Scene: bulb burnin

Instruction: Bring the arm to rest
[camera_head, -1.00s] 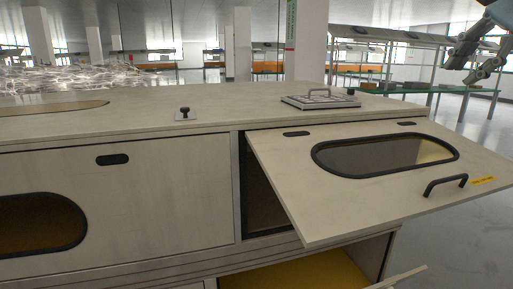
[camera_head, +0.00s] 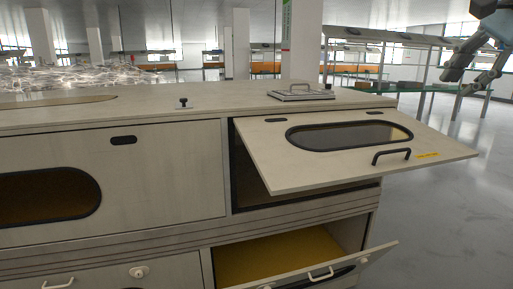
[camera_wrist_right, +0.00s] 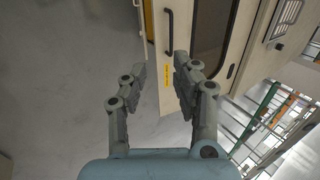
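My right gripper (camera_head: 468,78) is at the upper right edge of the head view, raised in free air beyond the cabinet's right end. In the right wrist view its two fingers (camera_wrist_right: 160,78) are spread apart with nothing between them. The cabinet's upper right flap door (camera_head: 330,148), with an oval window and a black handle (camera_head: 391,156), stands swung up and outward. In the right wrist view the flap (camera_wrist_right: 182,45) and its handle (camera_wrist_right: 169,33) lie beyond the fingertips, apart from them. My left gripper is not in view.
Below the flap, an open compartment with a yellow floor (camera_head: 280,258) has its lower door (camera_head: 325,270) swung outward. The closed upper left door (camera_head: 150,180) is beside it. A metal plate with a handle (camera_head: 301,93) sits on the cabinet top. Open floor (camera_head: 440,215) lies to the right.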

